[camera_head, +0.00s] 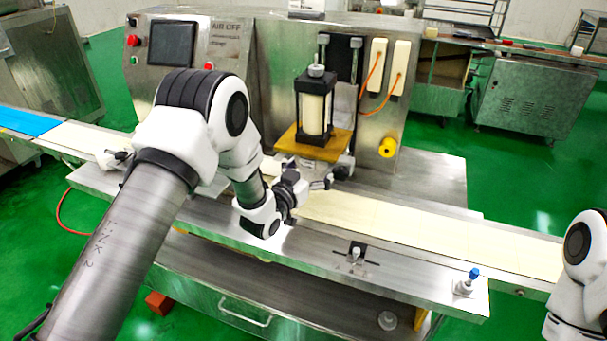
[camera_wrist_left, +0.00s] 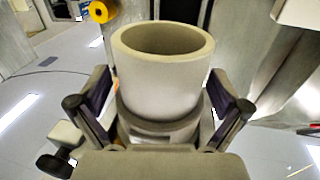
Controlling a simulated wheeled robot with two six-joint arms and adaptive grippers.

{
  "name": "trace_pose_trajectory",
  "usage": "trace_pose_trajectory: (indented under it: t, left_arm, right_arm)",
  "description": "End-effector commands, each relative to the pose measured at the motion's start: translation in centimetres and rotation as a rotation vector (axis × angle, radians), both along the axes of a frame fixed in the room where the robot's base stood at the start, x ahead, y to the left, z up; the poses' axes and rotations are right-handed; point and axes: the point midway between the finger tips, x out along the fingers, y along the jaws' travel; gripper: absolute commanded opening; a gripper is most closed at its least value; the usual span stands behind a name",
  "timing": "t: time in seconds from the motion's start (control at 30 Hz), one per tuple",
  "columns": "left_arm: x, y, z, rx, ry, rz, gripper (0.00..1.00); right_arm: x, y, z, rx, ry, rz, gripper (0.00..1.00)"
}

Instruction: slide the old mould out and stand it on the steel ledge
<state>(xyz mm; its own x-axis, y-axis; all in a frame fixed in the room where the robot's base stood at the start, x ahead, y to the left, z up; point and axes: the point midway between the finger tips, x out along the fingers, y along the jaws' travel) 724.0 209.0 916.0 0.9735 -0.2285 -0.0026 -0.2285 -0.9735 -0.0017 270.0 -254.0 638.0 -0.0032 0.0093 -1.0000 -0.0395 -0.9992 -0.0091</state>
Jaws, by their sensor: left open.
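The mould is a pale, hollow round piece with a grey collar around its lower part. In the left wrist view the mould (camera_wrist_left: 150,85) stands between the fingers of my left gripper (camera_wrist_left: 160,108), which is open with a finger on either side. Whether the fingers touch it is unclear. In the head view my left gripper (camera_head: 322,180) is below the orange-yellow plate (camera_head: 314,144) of the press, where the mould is mostly hidden. The steel ledge (camera_head: 310,248) runs along the machine's front, below the belt. My right gripper is out of view.
The press cylinder (camera_head: 314,108) stands above the plate. A pale conveyor belt (camera_head: 430,225) runs behind the ledge. A small black-and-silver fitting (camera_head: 356,253) and a blue-topped fitting (camera_head: 466,283) stand on the ledge. A yellow knob (camera_head: 387,147) sticks out right of the press.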

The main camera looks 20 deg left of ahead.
Motion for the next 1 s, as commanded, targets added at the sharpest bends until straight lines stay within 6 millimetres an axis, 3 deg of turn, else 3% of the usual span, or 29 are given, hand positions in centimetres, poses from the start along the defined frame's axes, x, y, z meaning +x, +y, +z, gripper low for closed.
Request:
trace_pose_trajectory:
  t: [0.33, 0.5, 0.53, 1.0]
  left_arm:
    - [1.0, -0.3, -0.1, 0.000, 0.001, 0.000, 1.00]
    - [1.0, -0.2, -0.1, 0.000, 0.001, 0.000, 0.40]
    - [1.0, -0.2, -0.1, -0.001, 0.002, 0.000, 0.37]
    - [-0.5, -0.2, 0.0, -0.001, 0.001, 0.000, 0.37]
  right_arm:
    - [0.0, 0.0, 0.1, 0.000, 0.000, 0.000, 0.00]
    - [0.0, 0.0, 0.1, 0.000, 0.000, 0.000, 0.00]
    - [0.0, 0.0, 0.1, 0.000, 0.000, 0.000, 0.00]
    - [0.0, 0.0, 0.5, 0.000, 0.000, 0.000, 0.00]
